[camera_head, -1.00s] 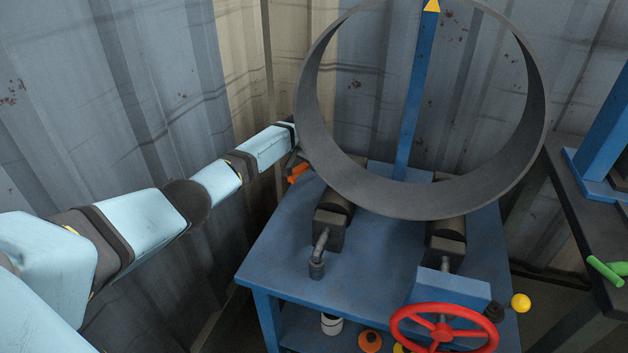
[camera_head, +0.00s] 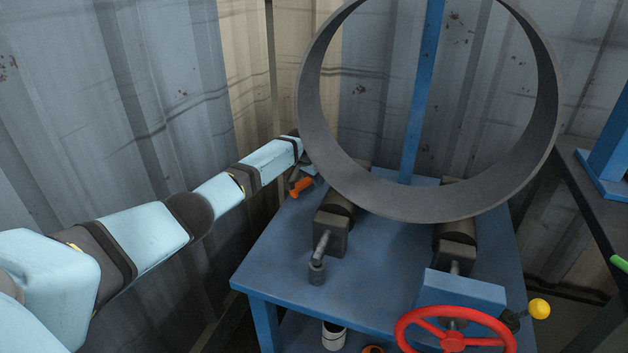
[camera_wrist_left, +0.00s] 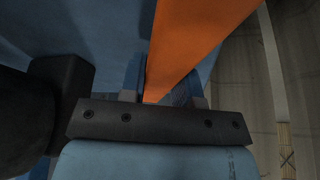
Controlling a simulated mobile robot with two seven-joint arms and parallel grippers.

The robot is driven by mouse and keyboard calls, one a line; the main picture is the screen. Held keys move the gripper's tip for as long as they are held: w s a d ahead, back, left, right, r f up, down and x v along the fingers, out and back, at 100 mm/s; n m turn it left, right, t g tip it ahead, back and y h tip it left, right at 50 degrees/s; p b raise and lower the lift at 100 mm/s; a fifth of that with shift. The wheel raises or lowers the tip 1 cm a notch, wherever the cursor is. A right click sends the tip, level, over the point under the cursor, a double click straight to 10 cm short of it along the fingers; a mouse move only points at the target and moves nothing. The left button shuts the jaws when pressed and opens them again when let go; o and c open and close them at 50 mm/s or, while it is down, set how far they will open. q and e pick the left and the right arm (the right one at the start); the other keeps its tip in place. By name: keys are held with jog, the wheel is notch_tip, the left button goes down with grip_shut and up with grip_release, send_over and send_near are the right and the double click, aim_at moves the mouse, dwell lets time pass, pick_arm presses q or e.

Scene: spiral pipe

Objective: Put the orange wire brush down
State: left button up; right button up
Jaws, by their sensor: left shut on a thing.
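The orange wire brush (camera_head: 302,188) is at the back left corner of the blue table (camera_head: 262,270), left of the big grey pipe ring. Only part of its orange handle shows in the head view; its bristles cannot be made out. My left gripper (camera_head: 297,180) is shut on the brush, low near the tabletop. I cannot tell whether the brush touches the table. In the left wrist view the orange handle (camera_wrist_left: 195,40) runs up from between the fingers (camera_wrist_left: 163,95), with the blue surface to its left. My right gripper is not in view.
The pipe ring (camera_head: 430,207) stands on two dark rollers (camera_head: 330,232), close to the right of my left gripper. A red handwheel (camera_head: 453,342) and yellow knob (camera_head: 540,308) are at the front right. The left front tabletop is clear. Corrugated walls (camera_head: 180,90) stand close behind.

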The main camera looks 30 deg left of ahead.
pick_arm(q)
jog(key=o, duration=0.9)
jog(key=shift+f, duration=0.15)
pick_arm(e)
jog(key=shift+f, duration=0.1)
pick_arm(q)
jog(key=shift+r, duration=0.45)
jog(key=p+v, duration=0.2)
jog(key=v, duration=0.1)
jog(key=shift+s+r, duration=0.1)
jog(key=shift+r, duration=0.05)
jog(key=p+v, duration=0.2)
jog(key=v, duration=0.5)
jog(key=shift+s+r, duration=0.1)
jog(key=shift+r, duration=0.1)
jog(key=shift+s+a+r+p, duration=0.1)
jog(key=shift+s+r+p, duration=0.1)
jog(key=shift+r+p, duration=0.1)
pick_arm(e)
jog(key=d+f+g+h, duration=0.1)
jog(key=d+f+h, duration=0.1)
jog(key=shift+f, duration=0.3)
